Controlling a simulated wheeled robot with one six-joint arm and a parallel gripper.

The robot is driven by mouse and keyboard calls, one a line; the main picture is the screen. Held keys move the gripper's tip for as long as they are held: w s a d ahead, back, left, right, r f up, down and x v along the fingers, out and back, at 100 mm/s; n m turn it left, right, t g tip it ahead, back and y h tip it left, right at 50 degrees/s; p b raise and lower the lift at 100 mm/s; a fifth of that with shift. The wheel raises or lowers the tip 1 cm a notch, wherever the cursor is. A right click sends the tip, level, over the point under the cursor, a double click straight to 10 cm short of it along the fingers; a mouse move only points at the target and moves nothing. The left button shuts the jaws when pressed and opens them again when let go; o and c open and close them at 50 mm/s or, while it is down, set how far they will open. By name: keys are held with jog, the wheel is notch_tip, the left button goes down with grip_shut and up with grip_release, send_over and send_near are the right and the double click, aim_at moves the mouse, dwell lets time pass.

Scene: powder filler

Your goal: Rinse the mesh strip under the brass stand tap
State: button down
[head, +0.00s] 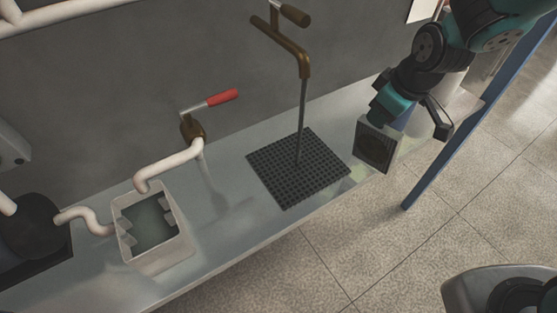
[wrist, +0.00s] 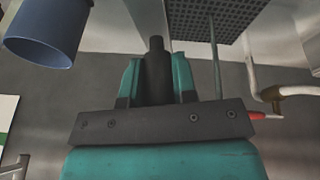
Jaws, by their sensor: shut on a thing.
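The brass stand tap (head: 288,45) stands at the wall in the head view. A thin, straight grey line (head: 301,118) drops from its spout to the black grate (head: 298,168). My gripper (wrist: 155,80) is shut on a narrow dark piece (wrist: 156,62), seen between its teal fingers in the wrist view; I take this for the mesh strip. Its mesh cannot be made out there. In the head view the gripper is right of the grate, clear of the tap's line.
A second tap with a red lever (head: 222,98) stands left of the grate, over a white open basin (head: 163,262). A blue post (head: 478,122) stands at right. The counter's front edge borders tiled floor.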

jog(key=s+a+r+n+y+b, duration=0.1)
jog(key=s+a+r+n, duration=0.2)
jog(key=s+a+n, duration=0.6)
jog(key=s+a+r+n+y, duration=0.1)
jog(key=s+a+r+n, duration=0.1)
jog(key=s+a+n, duration=0.65)
jog(key=w+a+f+m+b, duration=0.1)
jog(key=w+f, duration=0.1)
jog(key=w, duration=1.1)
jog(key=shift+w+a+f, duration=0.3)
jog(key=shift+a, duration=0.1)
jog(key=shift+d, duration=0.6)
jog(key=shift+a, duration=0.2)
jog(key=shift+a, duration=0.45)
jog(key=shift+d, duration=0.1)
